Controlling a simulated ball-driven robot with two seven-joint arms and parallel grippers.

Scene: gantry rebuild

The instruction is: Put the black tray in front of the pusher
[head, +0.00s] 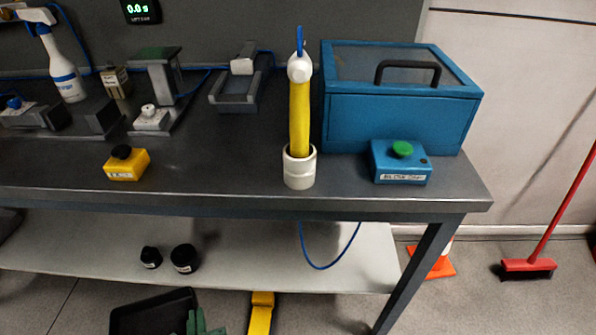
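A black tray (122,322) is at the bottom edge of the head view, below the bench's lower shelf and partly cut off by the frame. A green, finger-shaped thing (197,324) overlaps its right side. No part is clearly labelled as the pusher. A grey channel-shaped fixture (235,100) with a light block at its far end stands on the bench, and I cannot tell whether it is the pusher.
The dark bench (235,160) holds a blue box (395,115), a blue box with a green button (401,172), a yellow button box (127,165) and a yellow wand in a white holder (299,170). Black pots (184,260) sit on the lower shelf. A red broom (528,267) stands right.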

